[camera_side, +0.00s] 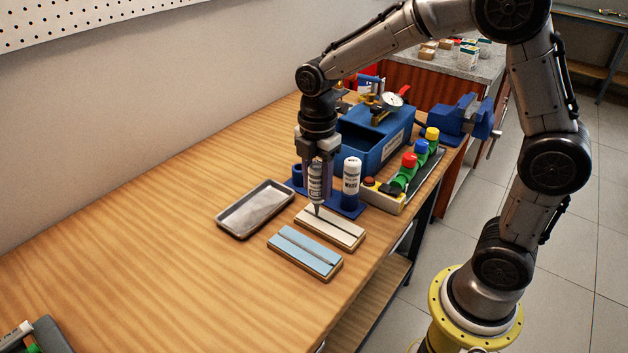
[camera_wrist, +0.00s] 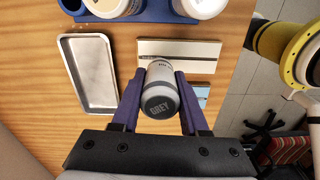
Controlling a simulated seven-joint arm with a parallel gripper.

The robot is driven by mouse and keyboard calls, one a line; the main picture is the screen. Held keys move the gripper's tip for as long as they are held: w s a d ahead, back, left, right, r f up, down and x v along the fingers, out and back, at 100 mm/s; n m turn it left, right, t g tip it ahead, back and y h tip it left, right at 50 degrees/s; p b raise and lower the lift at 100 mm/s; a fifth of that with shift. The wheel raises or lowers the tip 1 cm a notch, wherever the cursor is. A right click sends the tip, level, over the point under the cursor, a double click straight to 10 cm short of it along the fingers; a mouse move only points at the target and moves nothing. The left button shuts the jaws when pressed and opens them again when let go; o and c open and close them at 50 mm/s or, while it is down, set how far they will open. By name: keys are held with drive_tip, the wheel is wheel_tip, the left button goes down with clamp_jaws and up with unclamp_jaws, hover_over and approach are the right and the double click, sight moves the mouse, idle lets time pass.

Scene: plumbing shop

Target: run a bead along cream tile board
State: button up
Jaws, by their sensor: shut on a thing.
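In the wrist view the tube's end (camera_wrist: 160,104) reads "GREY". The nozzle is at the left part of the cream tile board (camera_side: 340,232); I cannot tell whether the tip touches it. A dark line runs lengthwise on this board; whether it is a bare joint or a bead is unclear. The board also shows in the wrist view (camera_wrist: 195,48). A blue tile board (camera_side: 300,252) lies in front of it.
Behind the boards, a blue holder (camera_side: 346,208) carries another white tube (camera_side: 351,174).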

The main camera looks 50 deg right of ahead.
drive_tip(key=shift+s, duration=0.2)
drive_tip(key=shift+o, duration=1.2)
drive_tip(key=shift+c, duration=1.2)
drive_tip(key=shift+s, duration=0.25)
drive_tip(key=shift+s, duration=0.75)
